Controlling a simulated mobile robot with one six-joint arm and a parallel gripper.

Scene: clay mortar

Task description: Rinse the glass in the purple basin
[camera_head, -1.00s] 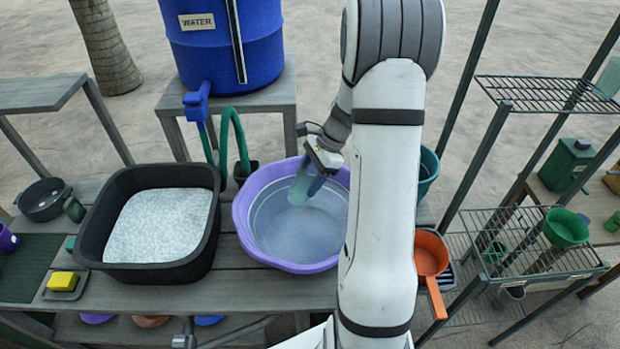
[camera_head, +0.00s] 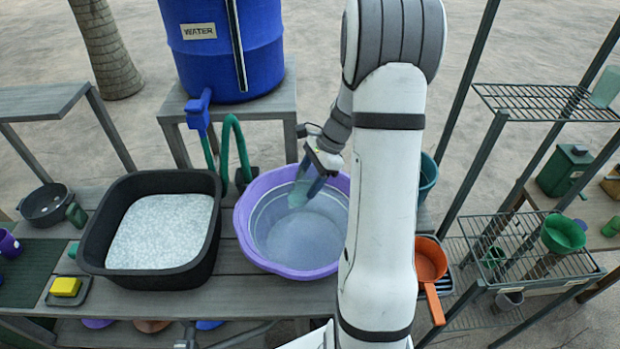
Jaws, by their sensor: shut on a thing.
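The purple basin (camera_head: 247,238) stands on the slatted table in the middle, with clear-looking water (camera_head: 300,240) in it. My gripper (camera_head: 312,185) reaches down over the basin's back half. It is shut on a pale greenish, see-through glass (camera_head: 298,196). The glass is tilted, with its lower end at or just above the water; I cannot tell whether it is under the surface. My gripper hides part of the glass, and my arm covers the basin's right edge.
A black tub (camera_head: 97,238) of whitish foam stands left of the basin. Behind are a blue water barrel (camera_head: 225,50) and a green hose (camera_head: 238,140). An orange pan (camera_head: 430,262) and teal bucket (camera_head: 428,178) are right of my arm. A yellow sponge (camera_head: 65,287) lies front left.

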